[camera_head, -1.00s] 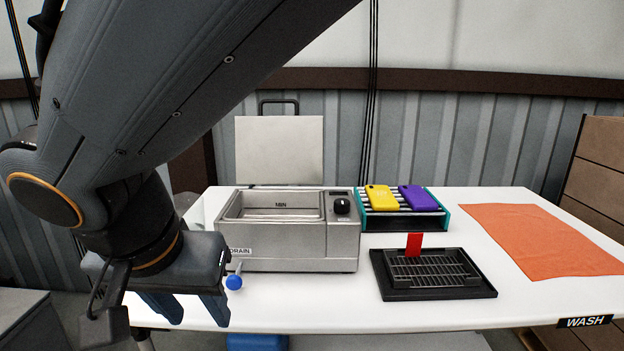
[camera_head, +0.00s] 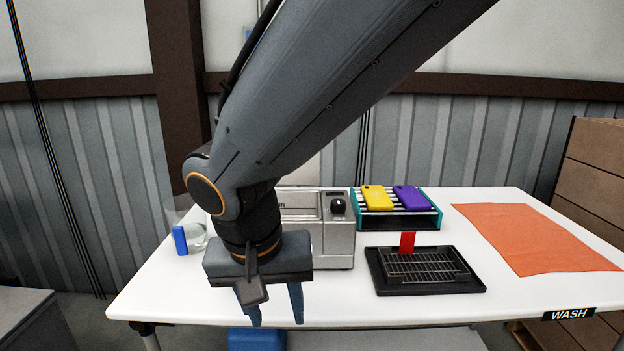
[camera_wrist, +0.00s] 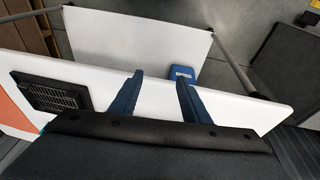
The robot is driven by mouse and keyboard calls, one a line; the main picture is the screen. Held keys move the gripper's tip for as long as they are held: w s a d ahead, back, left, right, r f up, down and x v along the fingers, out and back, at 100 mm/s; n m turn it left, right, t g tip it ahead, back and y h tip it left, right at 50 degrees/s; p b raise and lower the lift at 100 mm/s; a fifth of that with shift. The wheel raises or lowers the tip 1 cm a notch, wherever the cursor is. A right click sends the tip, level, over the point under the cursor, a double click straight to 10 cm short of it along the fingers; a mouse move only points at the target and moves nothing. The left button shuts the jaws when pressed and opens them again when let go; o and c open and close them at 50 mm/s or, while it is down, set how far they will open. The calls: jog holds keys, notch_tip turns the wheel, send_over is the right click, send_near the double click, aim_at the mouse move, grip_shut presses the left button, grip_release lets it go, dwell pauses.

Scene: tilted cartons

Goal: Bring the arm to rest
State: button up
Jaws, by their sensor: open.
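My gripper (camera_head: 271,306) hangs fingers-down over the front edge of the white table, in front of the steel bath. Its two blue fingers are apart with nothing between them. In the wrist view my gripper (camera_wrist: 158,95) also shows open and empty, with the table edge and a lower shelf beyond the fingers. My arm reaches in from the top and hides the left part of the steel bath (camera_head: 338,245).
A black tray with a rack (camera_head: 425,290) and red tab stands right of the bath. Yellow (camera_head: 377,197) and purple (camera_head: 412,198) cases lie on a roller stand. An orange cloth (camera_head: 540,240) lies right. A blue block (camera_head: 180,240) stands left. A blue box (camera_wrist: 183,73) is below.

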jog(key=d+f+g+p, duration=0.1)
jog(key=d+f, duration=0.2)
jog(key=d, duration=0.9)
jog(key=s+d+f+g+y+p, duration=0.1)
jog(key=d+f+p, duration=0.1)
jog(key=d, duration=1)
jog(key=shift+d+f+g, duration=0.4)
jog(key=shift+f, duration=0.35)
